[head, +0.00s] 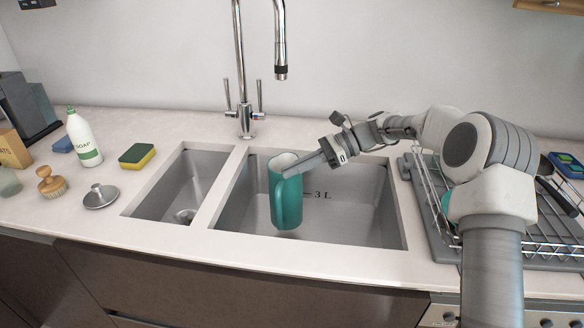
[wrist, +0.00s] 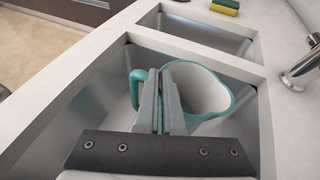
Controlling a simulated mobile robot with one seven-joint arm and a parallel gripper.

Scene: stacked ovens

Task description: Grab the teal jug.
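The teal jug (head: 287,203), pale inside, is upright in the larger right sink basin. Its handle faces the front. I cannot tell whether its base touches the basin floor. My gripper (head: 290,171) reaches in from the right, with its fingertips at the jug's rim. In the wrist view, the jug (wrist: 219,118) shows its open mouth, with the handle to the left. The fingers of my gripper (wrist: 163,88) are close together with a thin teal strip of jug wall between them, beside the handle. The fingers hide part of the rim.
The tall faucet (head: 243,80) stands behind the divider. A dish rack (head: 545,225) is on the right. A soap bottle (head: 84,140), sponge (head: 137,156) and drain plug (head: 100,196) are on the left counter.

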